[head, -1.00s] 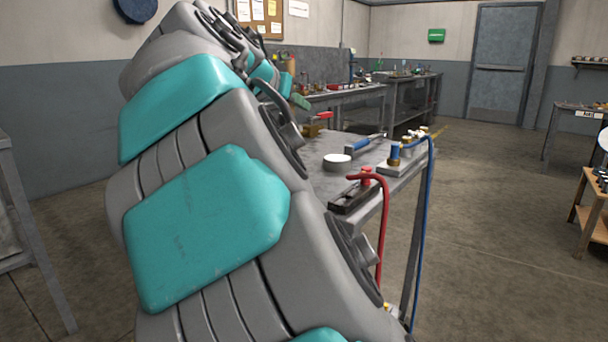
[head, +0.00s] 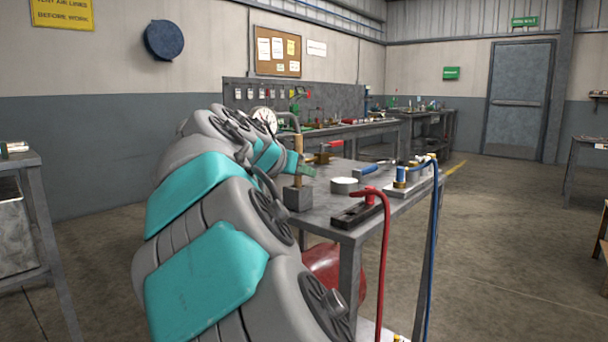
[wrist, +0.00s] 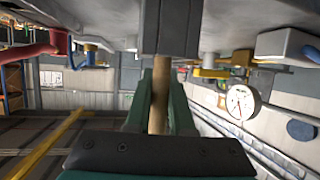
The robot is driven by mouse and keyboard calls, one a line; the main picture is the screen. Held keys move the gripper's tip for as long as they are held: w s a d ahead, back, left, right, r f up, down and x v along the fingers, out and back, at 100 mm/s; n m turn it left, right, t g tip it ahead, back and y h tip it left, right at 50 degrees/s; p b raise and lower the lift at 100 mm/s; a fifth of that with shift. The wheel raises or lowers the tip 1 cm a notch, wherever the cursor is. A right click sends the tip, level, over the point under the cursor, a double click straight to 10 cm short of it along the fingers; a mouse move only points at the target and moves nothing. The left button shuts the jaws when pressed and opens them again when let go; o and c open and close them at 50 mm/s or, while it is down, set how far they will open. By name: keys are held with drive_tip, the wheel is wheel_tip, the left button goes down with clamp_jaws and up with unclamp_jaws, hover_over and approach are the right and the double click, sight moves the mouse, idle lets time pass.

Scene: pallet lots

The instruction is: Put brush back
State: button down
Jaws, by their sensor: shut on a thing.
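My gripper (head: 304,168) is at the left end of the near workbench (head: 325,210). Its green fingers are shut on an upright wooden handle, the brush (head: 298,145), which also shows between the fingers in the wrist view (wrist: 159,95). A dark grey block (head: 298,198) is directly below the handle, at the bench top; the wrist view shows it at the handle's end (wrist: 170,28). I cannot tell whether this block is the brush's head or a holder around it. Bristles are not visible. My arm covers the bench's left side.
A white round tin (head: 344,185), a black fixture with a red hose (head: 358,213) and a blue-hosed brass fitting (head: 402,178) stand right of the block. A blue-handled tool (head: 372,168) lies behind. A round gauge (head: 264,118) is close behind my wrist. The floor at right is open.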

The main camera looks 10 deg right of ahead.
drive_tip(key=shift+f, duration=0.15)
drive_tip(key=c, duration=1.2)
unclamp_jaws()
drive_tip(key=shift+c, duration=0.2)
drive_tip(key=o, duration=0.5)
drive_tip(key=shift+c, duration=0.2)
drive_tip(key=shift+r, duration=0.25)
drive_tip(key=v, duration=1.1)
drive_tip(key=shift+s+a+r, duration=0.15)
drive_tip(key=shift+s+a, duration=0.1)
drive_tip(key=shift+a, duration=0.05)
